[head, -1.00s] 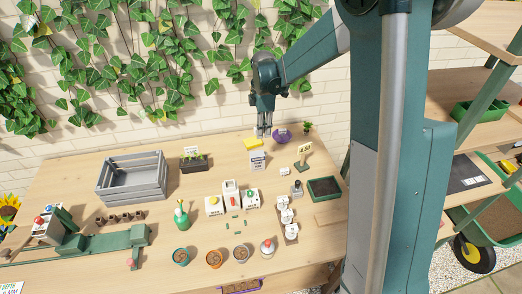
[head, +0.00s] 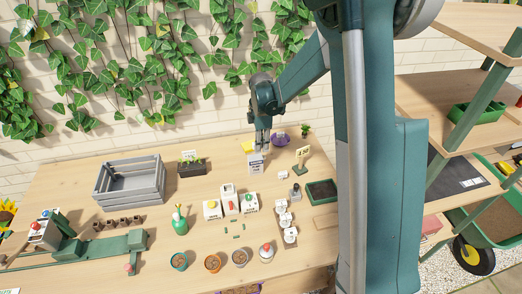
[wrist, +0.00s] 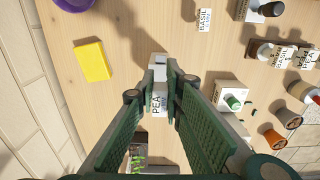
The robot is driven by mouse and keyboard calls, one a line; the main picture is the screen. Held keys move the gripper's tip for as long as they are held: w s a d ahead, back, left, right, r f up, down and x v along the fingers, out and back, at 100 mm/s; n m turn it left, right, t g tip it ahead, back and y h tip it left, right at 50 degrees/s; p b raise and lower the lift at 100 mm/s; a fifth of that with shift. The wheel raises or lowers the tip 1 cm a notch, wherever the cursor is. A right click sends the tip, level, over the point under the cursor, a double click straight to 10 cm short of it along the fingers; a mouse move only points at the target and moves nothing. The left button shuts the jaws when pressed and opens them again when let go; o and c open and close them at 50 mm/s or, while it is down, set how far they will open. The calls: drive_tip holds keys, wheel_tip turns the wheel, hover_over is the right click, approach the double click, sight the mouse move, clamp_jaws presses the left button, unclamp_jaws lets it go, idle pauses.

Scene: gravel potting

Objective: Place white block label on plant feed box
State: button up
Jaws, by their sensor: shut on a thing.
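My gripper (head: 262,150) is shut on a small white block label and points down over the plant feed box. In the wrist view my gripper (wrist: 166,82) has its fingertips at the white block label (wrist: 156,98), which reads PEA. The plant feed box (head: 256,164) is white with blue print and stands upright near the back of the table. In the wrist view the block and fingers mostly hide the box. I cannot tell whether the block touches its top.
A yellow block (head: 247,146) lies behind the box, and a purple bowl (head: 281,139) is at the back right. A BASIL label (wrist: 204,19) lies to the right. White seed boxes (head: 229,193) stand in front. A grey crate (head: 130,181) is left.

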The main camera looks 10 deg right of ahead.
drive_tip(key=shift+f, duration=1.35)
drive_tip(key=shift+f, duration=0.2)
drive_tip(key=o, duration=0.8)
drive_tip(key=shift+c, duration=0.2)
drive_tip(key=shift+r, duration=0.15)
wheel_tip(320, 180, up, 12)
drive_tip(key=shift+r, duration=0.1)
